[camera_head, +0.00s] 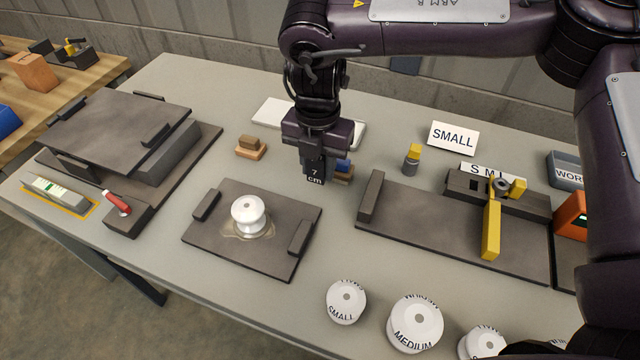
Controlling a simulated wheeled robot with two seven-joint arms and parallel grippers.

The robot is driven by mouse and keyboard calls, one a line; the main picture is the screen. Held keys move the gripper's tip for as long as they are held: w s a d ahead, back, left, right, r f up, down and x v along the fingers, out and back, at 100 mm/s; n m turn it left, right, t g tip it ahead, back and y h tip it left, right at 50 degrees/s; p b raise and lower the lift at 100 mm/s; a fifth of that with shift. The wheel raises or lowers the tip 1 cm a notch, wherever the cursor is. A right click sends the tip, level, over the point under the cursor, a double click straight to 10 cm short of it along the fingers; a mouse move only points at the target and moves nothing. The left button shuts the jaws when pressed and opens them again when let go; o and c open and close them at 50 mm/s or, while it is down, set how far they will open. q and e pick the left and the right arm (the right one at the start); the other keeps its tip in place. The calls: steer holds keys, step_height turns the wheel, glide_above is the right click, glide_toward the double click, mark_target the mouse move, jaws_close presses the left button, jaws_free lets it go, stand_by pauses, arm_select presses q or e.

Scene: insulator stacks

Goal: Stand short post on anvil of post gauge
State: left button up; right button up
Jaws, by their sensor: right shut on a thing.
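My right gripper (316,178) hangs above the back middle of the table. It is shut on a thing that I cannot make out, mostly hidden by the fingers. A dark face marked "7 cm" shows at its lower end. I cannot tell which piece is the short post. White labelled insulators, one marked SMALL (346,302) and one MEDIUM (415,324), stand at the front edge. The gauge with an S M L sign has a dark base (440,236) and a yellow arm (491,228); its anvil is not clear. My left gripper is not in view.
A white spool (248,214) stands on a dark plate (212,232) in a wet patch. A wooden block (251,149) is left of the gripper; a blue-and-brown piece (344,170) is close on its right. A yellow-topped cylinder (412,160) stands behind the gauge.

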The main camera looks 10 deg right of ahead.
mark_target(318, 197)
steer(key=shift+f, duration=2.95)
steer(key=o, duration=1.1)
steer(key=shift+f, duration=0.15)
